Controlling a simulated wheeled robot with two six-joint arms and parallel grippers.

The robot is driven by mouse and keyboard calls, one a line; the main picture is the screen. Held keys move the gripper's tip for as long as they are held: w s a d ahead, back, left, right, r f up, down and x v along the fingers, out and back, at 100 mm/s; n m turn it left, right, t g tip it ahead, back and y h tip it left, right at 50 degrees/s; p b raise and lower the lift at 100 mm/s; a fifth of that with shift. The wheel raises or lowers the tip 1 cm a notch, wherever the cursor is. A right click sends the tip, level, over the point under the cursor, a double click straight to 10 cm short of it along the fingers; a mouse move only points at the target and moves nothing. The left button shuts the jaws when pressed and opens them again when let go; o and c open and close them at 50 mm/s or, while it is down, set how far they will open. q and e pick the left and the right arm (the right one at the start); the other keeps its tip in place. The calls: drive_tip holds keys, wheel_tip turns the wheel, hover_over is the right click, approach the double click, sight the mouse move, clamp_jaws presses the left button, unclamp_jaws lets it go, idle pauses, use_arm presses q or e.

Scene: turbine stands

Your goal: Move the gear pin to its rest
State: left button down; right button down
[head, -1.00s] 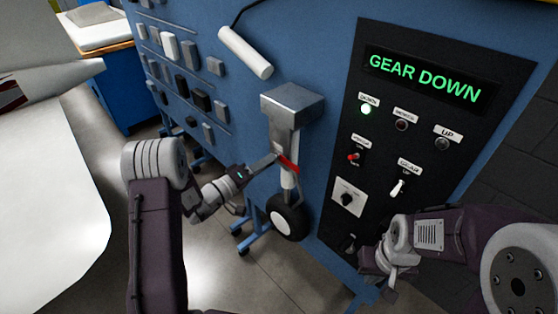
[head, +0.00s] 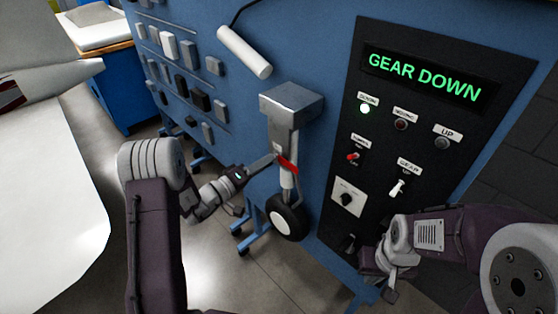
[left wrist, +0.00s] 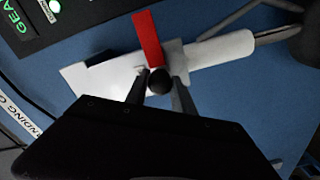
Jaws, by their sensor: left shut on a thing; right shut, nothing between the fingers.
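The gear pin shows as a dark round head (left wrist: 159,83) with a red streamer (left wrist: 148,40) in the left wrist view. In the head view only its red streamer (head: 287,165) shows clearly, against the landing gear strut (head: 287,185). My left gripper (head: 274,158) is shut on the pin at the strut, with its fingers (left wrist: 159,88) on either side of the head. The pin's shaft is hidden, so I cannot tell whether it sits in the strut. My right gripper (head: 387,272) is shut and empty, low by the control panel. I cannot make out the rest.
The black control panel (head: 385,130) reads GEAR DOWN with a green lamp lit. The strut hangs from a grey block (head: 291,101) and carries a wheel (head: 287,219). A white tube (head: 244,52) and several small blocks are on the blue board.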

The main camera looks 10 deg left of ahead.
use_arm(q)
drive_tip(key=b+v, duration=0.3)
drive_tip(key=v, duration=0.4)
drive_tip(key=shift+s+a, duration=0.2)
drive_tip(key=shift+s, duration=0.05)
idle(0.6)
drive_tip(key=shift+r, duration=0.1)
